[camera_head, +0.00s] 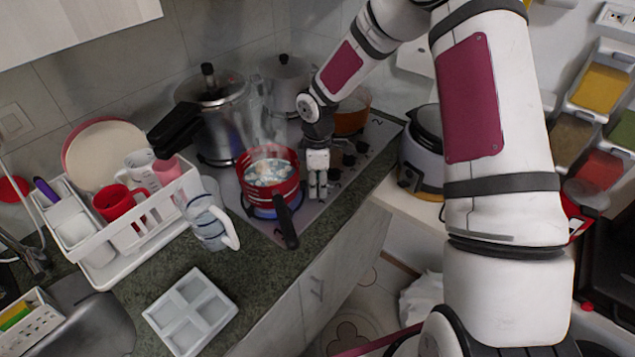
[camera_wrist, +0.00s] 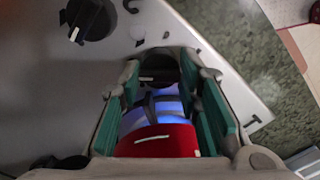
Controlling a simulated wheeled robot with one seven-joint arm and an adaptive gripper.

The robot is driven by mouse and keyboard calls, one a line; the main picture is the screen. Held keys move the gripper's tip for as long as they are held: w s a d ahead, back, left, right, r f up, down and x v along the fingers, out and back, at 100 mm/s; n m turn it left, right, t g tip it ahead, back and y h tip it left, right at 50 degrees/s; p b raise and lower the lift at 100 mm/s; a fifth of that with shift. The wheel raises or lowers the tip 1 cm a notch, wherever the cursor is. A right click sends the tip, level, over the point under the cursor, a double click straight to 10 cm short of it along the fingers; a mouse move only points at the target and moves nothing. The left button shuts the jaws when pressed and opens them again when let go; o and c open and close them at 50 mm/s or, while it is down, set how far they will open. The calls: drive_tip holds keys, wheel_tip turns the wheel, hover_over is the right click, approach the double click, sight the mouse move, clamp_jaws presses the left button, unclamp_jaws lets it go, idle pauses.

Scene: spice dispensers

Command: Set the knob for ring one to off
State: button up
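My gripper (camera_head: 318,190) points down at the front of the stove, just right of the red pot. In the wrist view its two green-padded fingers (camera_wrist: 160,78) stand apart, with a dark round knob (camera_wrist: 160,66) between or just beyond the tips. A small gap seems to show on either side; contact cannot be made out. Another black knob with a white mark (camera_wrist: 88,18) is at the upper left there. In the head view further knobs (camera_head: 348,159) run back along the stove's right side. Blue light glows under the red pot (camera_head: 270,185).
The red pot's dark handle (camera_head: 286,222) juts toward the counter edge. A clear pitcher (camera_head: 208,215) and a white dish rack (camera_head: 130,225) stand to the left. A steel pressure cooker (camera_head: 220,120) is behind. A grey-blue cooker (camera_head: 422,150) stands right of the stove.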

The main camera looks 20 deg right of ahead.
idle(0.3)
drive_tip(key=n, duration=0.3)
drive_tip(key=shift+n+b, duration=0.3)
drive_tip(key=shift+n, duration=1.6)
drive_tip(key=o, duration=1.2)
drive_tip(key=shift+c, duration=0.2)
drive_tip(key=shift+r, duration=0.1)
wheel_tip(320, 180, up, 12)
